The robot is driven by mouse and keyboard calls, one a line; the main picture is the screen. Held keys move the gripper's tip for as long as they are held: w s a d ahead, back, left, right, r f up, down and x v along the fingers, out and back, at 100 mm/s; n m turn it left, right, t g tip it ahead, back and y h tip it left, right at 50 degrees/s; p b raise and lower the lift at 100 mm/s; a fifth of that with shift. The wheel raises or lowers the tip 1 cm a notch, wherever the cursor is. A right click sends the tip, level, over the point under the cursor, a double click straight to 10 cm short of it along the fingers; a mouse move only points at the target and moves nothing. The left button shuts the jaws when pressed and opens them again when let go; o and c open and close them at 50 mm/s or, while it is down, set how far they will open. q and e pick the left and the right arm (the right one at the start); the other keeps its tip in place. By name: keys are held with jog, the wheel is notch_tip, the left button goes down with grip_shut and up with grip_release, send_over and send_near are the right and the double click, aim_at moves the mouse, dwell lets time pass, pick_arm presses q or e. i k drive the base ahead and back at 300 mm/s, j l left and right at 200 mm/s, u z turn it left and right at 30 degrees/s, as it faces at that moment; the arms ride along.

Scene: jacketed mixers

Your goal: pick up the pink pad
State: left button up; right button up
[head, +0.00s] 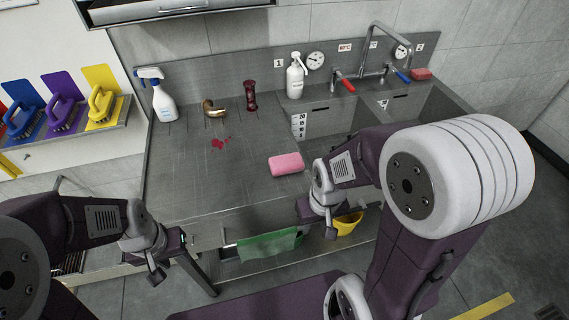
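The pink pad (286,164) lies flat on the steel counter, near its front edge and just left of the sink. My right gripper (331,233) points down in front of the counter edge, below and to the right of the pad, apart from it. My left gripper (156,277) hangs low at the left, in front of the counter's left front corner, far from the pad. Neither gripper appears to hold anything. Their fingers are small and seen from above, so their opening is unclear.
The steel counter (185,185) carries a spray bottle (163,100), a brass elbow (213,109), a dark red fitting (250,95), a white bottle (296,77) and a red stain (219,143). A reddish block (421,74) sits behind the sinks. A green cloth (268,245) and yellow bucket (348,224) are below.

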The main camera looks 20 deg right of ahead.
aim_at(290, 162)
jog(key=i+l+z, duration=0.25)
jog(key=l, duration=0.2)
jog(key=l+z, duration=0.25)
jog(key=l, duration=0.15)
jog(key=i+l+z, duration=0.5)
jog(key=l, duration=0.2)
jog(key=u, duration=1.35)
jog(key=l+z, duration=0.2)
jog(key=l, duration=0.3)
